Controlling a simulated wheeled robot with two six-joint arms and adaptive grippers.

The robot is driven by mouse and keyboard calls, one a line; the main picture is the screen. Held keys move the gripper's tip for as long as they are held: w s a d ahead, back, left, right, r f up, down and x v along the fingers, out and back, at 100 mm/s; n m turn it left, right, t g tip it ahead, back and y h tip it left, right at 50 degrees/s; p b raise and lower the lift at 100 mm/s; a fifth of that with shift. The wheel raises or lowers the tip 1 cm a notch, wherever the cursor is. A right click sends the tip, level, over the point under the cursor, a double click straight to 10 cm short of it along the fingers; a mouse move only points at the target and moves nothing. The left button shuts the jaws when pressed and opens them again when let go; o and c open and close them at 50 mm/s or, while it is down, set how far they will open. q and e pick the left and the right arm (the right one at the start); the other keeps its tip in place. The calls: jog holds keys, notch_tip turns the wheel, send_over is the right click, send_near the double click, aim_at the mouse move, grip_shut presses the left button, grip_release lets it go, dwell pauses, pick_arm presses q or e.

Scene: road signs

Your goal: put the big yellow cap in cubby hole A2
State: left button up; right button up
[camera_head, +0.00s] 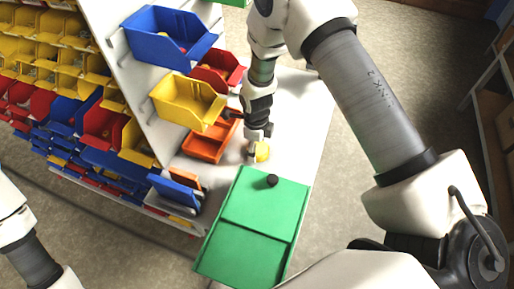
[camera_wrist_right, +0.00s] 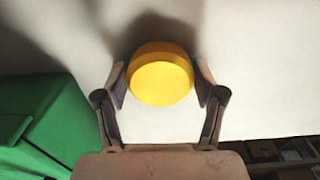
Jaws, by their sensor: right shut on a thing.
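The big yellow cap (camera_head: 262,153) is at the white table top, just behind the green box. In the right wrist view the cap (camera_wrist_right: 160,78) is a round yellow disc between the two fingers. My right gripper (camera_head: 258,137) reaches down from above and is shut on the cap; its fingers (camera_wrist_right: 160,85) flank the cap on both sides. I cannot tell whether the cap still touches the table. No label A2 can be read, so I cannot tell which hole that is. Part of my left arm shows at the lower left, with its gripper out of view.
A green box (camera_head: 295,215) with two sections stands at the table's front, a small black round thing (camera_head: 272,180) on it. Orange (camera_head: 207,147), yellow (camera_head: 180,105) and blue (camera_head: 160,40) bins stand to the left. Clear white table (camera_head: 300,120) lies right of the gripper.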

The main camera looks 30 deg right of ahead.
notch_tip(320, 180, up, 18)
jog(key=b, duration=0.3)
jog(key=s+a+r+n, duration=0.1)
jog(key=a+n, duration=0.1)
jog(key=n, duration=1)
jog(key=s+a+r+n, duration=0.1)
jog(key=a+n, duration=0.2)
jog(key=n, duration=0.9)
jog(key=shift+s+r, duration=0.2)
jog(key=shift+s, duration=0.15)
